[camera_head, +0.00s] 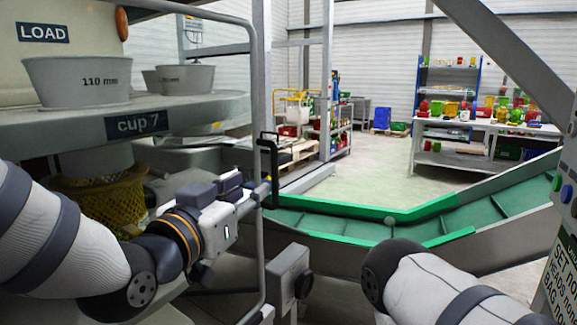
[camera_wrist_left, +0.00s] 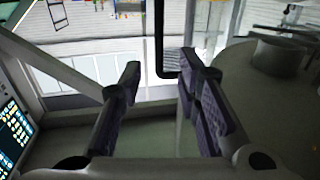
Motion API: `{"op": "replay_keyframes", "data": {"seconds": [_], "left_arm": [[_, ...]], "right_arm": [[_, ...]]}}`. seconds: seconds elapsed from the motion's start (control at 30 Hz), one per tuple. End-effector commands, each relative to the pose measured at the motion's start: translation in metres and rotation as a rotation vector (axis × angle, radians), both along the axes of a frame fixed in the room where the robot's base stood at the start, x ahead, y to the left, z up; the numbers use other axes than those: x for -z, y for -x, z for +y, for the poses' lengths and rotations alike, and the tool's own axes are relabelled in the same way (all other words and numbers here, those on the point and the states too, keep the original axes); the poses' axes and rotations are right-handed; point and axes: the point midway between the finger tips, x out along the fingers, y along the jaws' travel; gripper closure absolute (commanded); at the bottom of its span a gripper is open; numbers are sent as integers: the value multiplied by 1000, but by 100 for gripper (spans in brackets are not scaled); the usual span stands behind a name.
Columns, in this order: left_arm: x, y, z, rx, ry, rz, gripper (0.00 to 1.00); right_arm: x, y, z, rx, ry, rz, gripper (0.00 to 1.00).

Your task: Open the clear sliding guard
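The clear sliding guard (camera_head: 257,100) shows as a grey tube frame with a see-through pane, standing in front of the cup machine on the left. Its black handle (camera_head: 270,165) is on the frame's right upright. My left gripper (camera_head: 250,188) is at that upright, close to the handle's lower part. In the left wrist view the gripper (camera_wrist_left: 160,72) is open, with the black handle (camera_wrist_left: 159,38) beyond and between the fingertips, nearer the right finger. I see nothing held; contact with the handle cannot be told. My right arm shows at lower right, but its gripper is out of view.
Grey cups (camera_head: 78,82) stand on the round machine table (camera_head: 200,112) behind the guard. A yellow net (camera_head: 100,195) hangs below. A green conveyor (camera_head: 350,224) runs to the right. A grey box (camera_head: 288,275) stands below the handle. A control panel (camera_head: 562,235) is at far right.

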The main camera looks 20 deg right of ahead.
Motion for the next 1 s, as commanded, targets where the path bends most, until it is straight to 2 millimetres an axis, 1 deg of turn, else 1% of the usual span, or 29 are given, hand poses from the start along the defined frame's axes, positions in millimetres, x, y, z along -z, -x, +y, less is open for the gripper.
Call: {"op": "replay_keyframes", "data": {"seconds": [0.13, 0.3, 0.4, 0.5, 0.63, 0.9, 0.97, 1.0], "left_arm": [[4, -17, -15, 2, 0, 3, 69], [7, -52, -45, 2, 1, 6, 69], [8, -69, -60, 1, 1, 8, 69], [7, -82, -71, 1, 1, 7, 69], [4, -89, -77, 1, 0, 4, 69], [1, -90, -79, 1, 0, 1, 69], [1, -90, -78, 1, 0, 1, 83], [1, -90, -78, 1, 0, 1, 92]], "right_arm": [[5, 6, 0, -1, -1, 22, 60], [14, 16, 0, -1, 0, 57, 60], [19, 21, 0, -1, -1, 73, 60], [22, 24, 0, -2, -1, 84, 60], [24, 25, 0, -2, -1, 89, 60], [23, 25, 0, -2, -1, 87, 60], [23, 25, 0, -2, -1, 87, 60], [23, 25, 0, -2, -1, 87, 60]]}}
